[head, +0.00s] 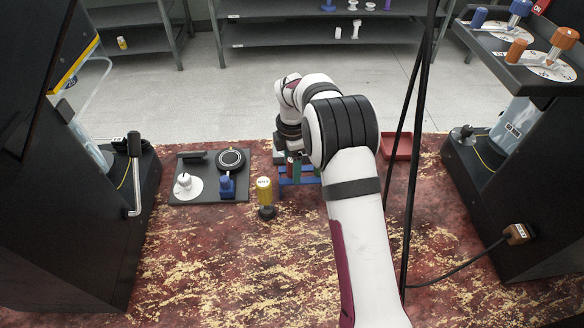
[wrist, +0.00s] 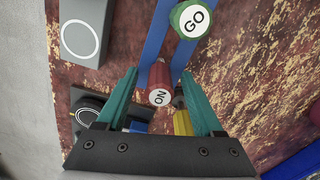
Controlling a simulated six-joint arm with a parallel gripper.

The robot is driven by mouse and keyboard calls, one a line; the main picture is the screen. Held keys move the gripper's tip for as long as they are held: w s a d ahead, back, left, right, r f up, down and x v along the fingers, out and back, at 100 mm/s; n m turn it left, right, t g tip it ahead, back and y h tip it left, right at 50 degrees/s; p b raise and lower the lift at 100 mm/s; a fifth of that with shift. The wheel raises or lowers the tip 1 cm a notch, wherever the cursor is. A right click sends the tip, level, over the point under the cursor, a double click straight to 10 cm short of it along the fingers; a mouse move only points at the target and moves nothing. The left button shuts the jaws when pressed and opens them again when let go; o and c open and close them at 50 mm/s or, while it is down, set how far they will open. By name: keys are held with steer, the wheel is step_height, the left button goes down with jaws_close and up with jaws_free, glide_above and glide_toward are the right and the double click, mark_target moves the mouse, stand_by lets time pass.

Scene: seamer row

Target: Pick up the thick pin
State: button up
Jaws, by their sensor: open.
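My gripper (wrist: 158,74) is open, with its two teal fingers pointing down over a blue two-rail rack (wrist: 153,40). In the wrist view a red pin (wrist: 159,82), lettered "NO" or "ON", shows between the fingers, apart from both as far as I can tell. A green pin (wrist: 190,19) marked "GO" stands beyond the fingertips. A yellow piece (wrist: 183,122) with a dark end shows by the right finger, partly hidden by the gripper body. I cannot tell which is the thick pin. In the head view my wrist partly hides the blue rack (head: 300,181).
A yellow-topped tool (head: 265,193) stands on the red-and-yellow worn surface left of my arm. Dark machines stand on both sides.

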jaws_close()
stand_by(0.3)
steer(key=shift+r, duration=0.1)
